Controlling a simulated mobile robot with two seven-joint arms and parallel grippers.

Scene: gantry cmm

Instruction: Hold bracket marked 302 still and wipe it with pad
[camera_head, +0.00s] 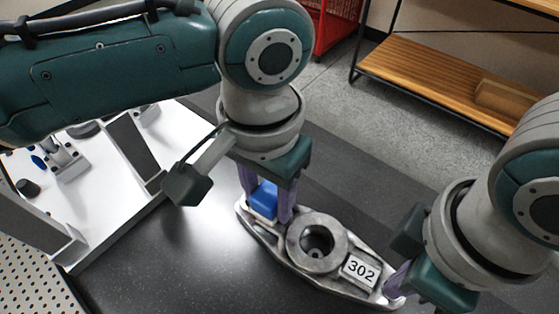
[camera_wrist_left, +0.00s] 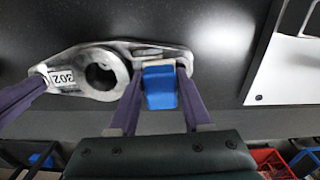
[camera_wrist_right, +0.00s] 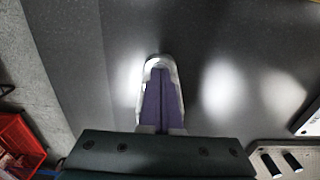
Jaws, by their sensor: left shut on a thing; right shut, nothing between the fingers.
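The bracket marked 302 (camera_head: 297,243) is a grey metal casting with a round bored boss, lying on the dark table; its label faces up. The left wrist view shows it too (camera_wrist_left: 85,77). My left gripper (camera_head: 267,208) is shut on the blue pad (camera_head: 265,197), which has a pale underside. The pad (camera_wrist_left: 160,88) is at the bracket's far-left end and looks in contact with it. My right gripper (camera_head: 394,284) has its fingers shut together with nothing between them. Their tips are at the bracket's near-right end, beside the label; the right wrist view shows them over that end (camera_wrist_right: 158,62).
A white fixture plate (camera_head: 130,215) with clamps stands at the left, close to the bracket. A perforated plate (camera_head: 25,275) is at the lower left. A red crate (camera_head: 330,25) and a wooden shelf (camera_head: 430,75) stand beyond the table. The table front is clear.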

